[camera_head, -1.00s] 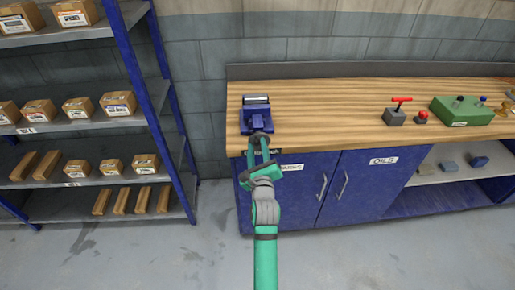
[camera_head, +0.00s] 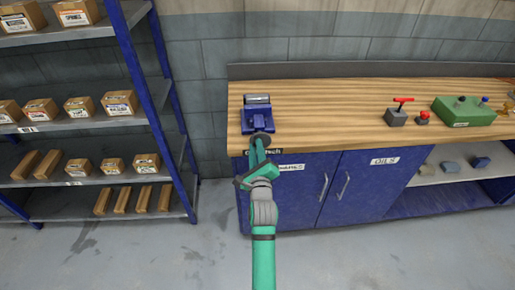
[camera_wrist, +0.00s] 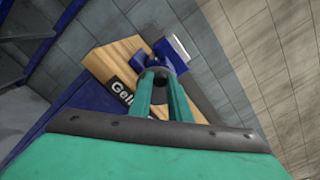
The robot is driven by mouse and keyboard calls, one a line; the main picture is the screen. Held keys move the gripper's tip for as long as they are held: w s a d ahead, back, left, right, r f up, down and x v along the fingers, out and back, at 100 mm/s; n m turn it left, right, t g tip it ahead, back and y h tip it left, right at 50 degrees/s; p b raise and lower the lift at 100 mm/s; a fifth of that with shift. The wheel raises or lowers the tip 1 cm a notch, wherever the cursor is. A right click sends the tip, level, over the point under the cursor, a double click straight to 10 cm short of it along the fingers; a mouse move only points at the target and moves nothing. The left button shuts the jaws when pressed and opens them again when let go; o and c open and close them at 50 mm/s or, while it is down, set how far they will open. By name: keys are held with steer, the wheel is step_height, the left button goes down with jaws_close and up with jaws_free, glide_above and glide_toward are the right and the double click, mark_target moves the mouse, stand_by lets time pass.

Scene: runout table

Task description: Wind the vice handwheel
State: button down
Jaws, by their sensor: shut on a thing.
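The blue vice (camera_head: 257,116) stands at the left end of the wooden bench top, and it also shows in the wrist view (camera_wrist: 171,54). Its dark round handwheel (camera_head: 261,139) is at the front, over the bench edge. My gripper (camera_head: 260,146) reaches up to the wheel from the front. In the wrist view my two green fingers (camera_wrist: 160,88) are closed in on the dark wheel (camera_wrist: 157,79). The fingers hide part of the wheel.
The wooden bench top (camera_head: 330,110) is clear right of the vice. Further right are a grey block with a red T-handle (camera_head: 399,112), a red button (camera_head: 422,118) and a green box (camera_head: 463,111). A blue shelf rack (camera_head: 150,90) with cartons stands left. Cabinet doors (camera_head: 350,185) are below.

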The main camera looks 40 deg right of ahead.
steer(key=shift+f, duration=0.1)
steer(key=shift+w+a+f+n, duration=0.1)
steer(key=shift+a+f+n, duration=0.1)
steer(key=shift+n, duration=0.7)
steer(key=shift+w+a+f+n, duration=0.1)
steer(key=shift+f+n, duration=0.1)
steer(key=shift+n, duration=0.7)
steer(key=shift+s+d, duration=0.1)
steer(key=shift+s, duration=0.05)
steer(key=shift+f+n, duration=0.25)
steer(key=shift+n, duration=0.6)
steer(key=shift+f+n, duration=0.25)
steer(key=shift+n, duration=0.6)
steer(key=shift+f+n, duration=0.25)
steer(key=shift+n, duration=0.6)
steer(key=shift+f+n, duration=0.2)
steer(key=shift+n, duration=0.65)
steer(key=shift+f+n, duration=0.2)
steer(key=shift+n, duration=0.65)
steer(key=shift+f+n, duration=0.2)
steer(key=shift+n, duration=0.65)
